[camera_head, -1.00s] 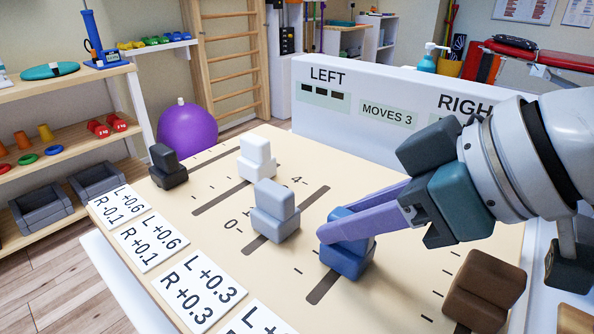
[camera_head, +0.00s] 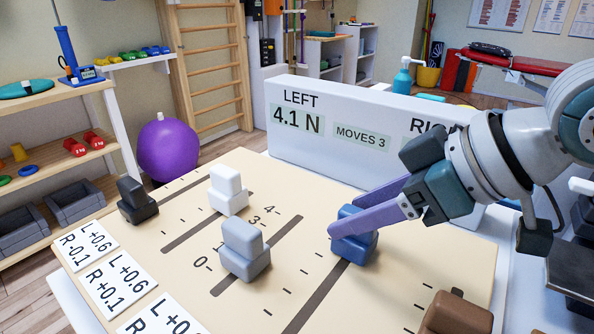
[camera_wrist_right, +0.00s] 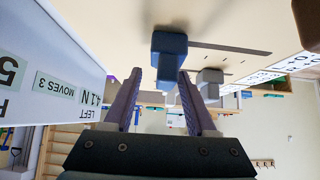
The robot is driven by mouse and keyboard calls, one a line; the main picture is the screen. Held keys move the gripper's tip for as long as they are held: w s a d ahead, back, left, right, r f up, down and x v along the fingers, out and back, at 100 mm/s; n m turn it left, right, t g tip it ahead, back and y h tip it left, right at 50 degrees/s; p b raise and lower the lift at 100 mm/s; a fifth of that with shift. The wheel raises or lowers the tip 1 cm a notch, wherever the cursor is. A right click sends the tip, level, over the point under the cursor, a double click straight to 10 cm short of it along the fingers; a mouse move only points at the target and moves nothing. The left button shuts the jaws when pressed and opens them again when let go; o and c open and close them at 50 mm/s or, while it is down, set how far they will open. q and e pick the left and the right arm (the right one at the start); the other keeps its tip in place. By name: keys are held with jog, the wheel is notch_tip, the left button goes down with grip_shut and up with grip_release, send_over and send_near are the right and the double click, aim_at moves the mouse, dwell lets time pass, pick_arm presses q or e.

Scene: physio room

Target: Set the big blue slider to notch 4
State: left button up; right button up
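The big blue slider (camera_head: 366,247) stands upright near the far end of its dark slot in the head view. It also shows in the right wrist view (camera_wrist_right: 168,62), which looks upside down. My right gripper (camera_head: 342,212) reaches in from the right with its purple fingers either side of the slider's upper block. The wrist view shows the fingers (camera_wrist_right: 161,75) spread; the near-side finger looks against the slider, with a gap on the display side. The slider's exact notch is unreadable; its body hides the upper marks. My left gripper is out of view.
A grey-blue slider (camera_head: 244,250) stands in the adjacent slot, with printed numbers beside it. White (camera_head: 228,190), black (camera_head: 137,200) and brown (camera_head: 455,316) sliders share the board. The white display (camera_head: 365,112) behind reads LEFT 4.1 N and MOVES 3. Printed cards (camera_head: 120,280) lie front left.

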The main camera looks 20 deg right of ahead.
jog(key=shift+s+r, duration=0.1)
jog(key=shift+s+d+r, duration=0.1)
jog(key=shift+s+r, duration=0.05)
jog(key=shift+r, duration=0.1)
jog(key=p+v, duration=0.2)
jog(key=v, duration=0.7)
